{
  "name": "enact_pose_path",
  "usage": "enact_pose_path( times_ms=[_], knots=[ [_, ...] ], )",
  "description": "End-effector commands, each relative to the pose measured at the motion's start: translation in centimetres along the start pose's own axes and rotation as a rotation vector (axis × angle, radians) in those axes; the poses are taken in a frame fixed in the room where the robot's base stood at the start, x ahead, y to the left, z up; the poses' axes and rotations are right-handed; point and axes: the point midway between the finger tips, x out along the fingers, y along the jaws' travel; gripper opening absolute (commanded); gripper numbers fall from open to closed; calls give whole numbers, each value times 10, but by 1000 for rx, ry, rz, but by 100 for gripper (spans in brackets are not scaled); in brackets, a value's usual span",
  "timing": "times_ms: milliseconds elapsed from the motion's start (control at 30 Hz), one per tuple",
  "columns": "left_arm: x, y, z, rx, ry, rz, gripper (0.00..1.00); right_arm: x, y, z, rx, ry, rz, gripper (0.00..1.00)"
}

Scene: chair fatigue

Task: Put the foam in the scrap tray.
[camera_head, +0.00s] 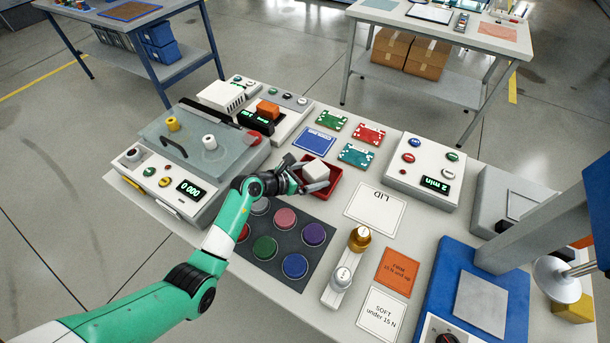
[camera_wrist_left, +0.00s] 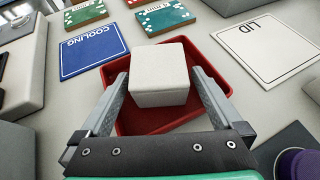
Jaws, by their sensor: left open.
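The foam, a pale block (camera_head: 316,170), is in the red tray (camera_head: 333,192), which looks like the scrap tray. In the left wrist view the foam (camera_wrist_left: 159,74) sits over the middle of the tray (camera_wrist_left: 226,73), with the red rim showing around it. My left gripper (camera_head: 312,177) is open, with one finger on each side of the foam. In the wrist view a gap shows between the foam and each finger. The tray's near side is partly hidden by the gripper. My right gripper is not in view.
A blue COOLING card (camera_head: 319,140) and coloured boards (camera_head: 357,155) lie beyond the tray. A white LID card (camera_head: 375,211) lies to its right. A dark mat (camera_head: 264,237) with several coloured discs lies in front. A machine with a clear cover (camera_head: 190,140) stands left.

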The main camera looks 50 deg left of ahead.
Motion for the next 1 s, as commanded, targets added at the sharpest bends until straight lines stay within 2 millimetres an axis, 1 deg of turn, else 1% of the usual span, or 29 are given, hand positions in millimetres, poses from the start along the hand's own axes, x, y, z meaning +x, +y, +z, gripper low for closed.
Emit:
enact_pose_path(
  times_ms=[167, 300, 400, 500, 600, 667, 1000],
  knots=[
    [-32, 1, 5, -1, 0, 3, 100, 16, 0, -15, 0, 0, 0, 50],
    [-68, 0, 5, -2, 0, 3, 100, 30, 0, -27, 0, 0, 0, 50],
    [-90, 1, 4, -2, 0, 2, 100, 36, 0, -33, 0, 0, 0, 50],
    [-107, 1, 2, -1, 0, 1, 100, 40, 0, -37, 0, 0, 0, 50],
    [-117, 0, 1, 0, 0, 0, 100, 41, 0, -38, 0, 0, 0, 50],
    [-119, 0, 1, 0, 0, 0, 100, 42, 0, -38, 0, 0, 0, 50],
    [-120, 0, 0, 1, -1, -1, 100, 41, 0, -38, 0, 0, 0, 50]
  ],
)
